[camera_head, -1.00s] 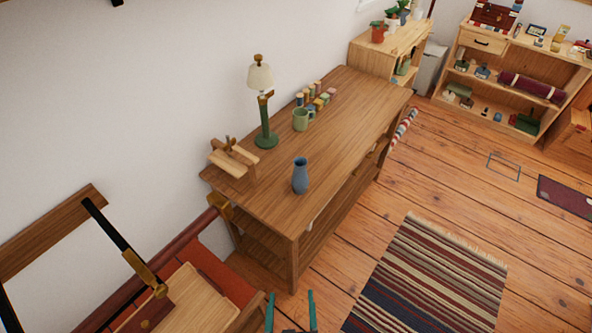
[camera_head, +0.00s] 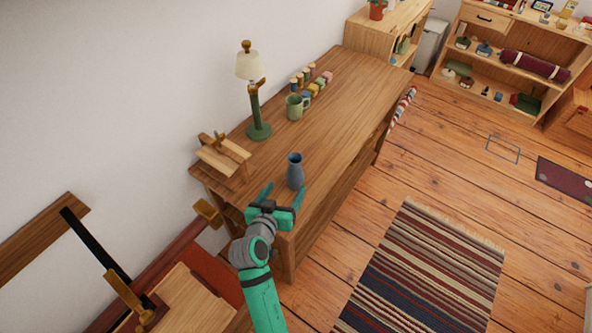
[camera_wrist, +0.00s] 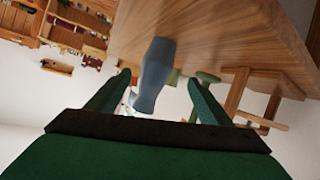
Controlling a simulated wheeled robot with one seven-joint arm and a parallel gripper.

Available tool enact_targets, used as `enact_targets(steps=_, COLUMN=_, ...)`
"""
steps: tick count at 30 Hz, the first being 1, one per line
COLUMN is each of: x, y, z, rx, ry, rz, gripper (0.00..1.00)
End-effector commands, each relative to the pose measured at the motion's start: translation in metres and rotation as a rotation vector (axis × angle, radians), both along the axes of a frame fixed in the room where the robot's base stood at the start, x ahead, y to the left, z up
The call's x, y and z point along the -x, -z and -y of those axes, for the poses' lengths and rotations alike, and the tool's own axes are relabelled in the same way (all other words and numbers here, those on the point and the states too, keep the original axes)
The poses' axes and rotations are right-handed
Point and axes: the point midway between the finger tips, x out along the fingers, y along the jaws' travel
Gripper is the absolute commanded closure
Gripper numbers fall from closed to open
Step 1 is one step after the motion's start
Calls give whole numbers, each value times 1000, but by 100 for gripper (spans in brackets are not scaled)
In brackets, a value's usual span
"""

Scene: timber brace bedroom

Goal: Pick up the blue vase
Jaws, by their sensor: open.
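The blue vase (camera_head: 295,171) stands upright on the wooden table (camera_head: 335,125), near its front edge. My gripper (camera_head: 283,193) is open at the table's near end, with its two green fingers pointing towards the vase. In the wrist view the picture is turned over, and the vase (camera_wrist: 153,75) shows ahead of the gap between the open fingers (camera_wrist: 155,95). Nothing is held.
A green lamp (camera_head: 257,110) and a green mug (camera_head: 296,107) stand behind the vase. A wooden rack (camera_head: 222,155) sits at the table's left end. A striped rug (camera_head: 425,270) lies on the floor.

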Motion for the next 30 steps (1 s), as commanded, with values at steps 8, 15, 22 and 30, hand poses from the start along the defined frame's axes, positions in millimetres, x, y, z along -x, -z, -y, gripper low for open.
enact_targets(steps=8, x=-34, y=15, z=9, rx=1, ry=-5, rz=-1, gripper=27)
enact_targets(steps=15, x=-47, y=21, z=18, rx=-1, ry=-1, rz=-1, gripper=27)
enact_targets(steps=22, x=-73, y=33, z=32, rx=0, ry=1, rz=0, gripper=27)
enact_targets(steps=30, x=-84, y=38, z=35, rx=0, ry=0, rz=0, gripper=27)
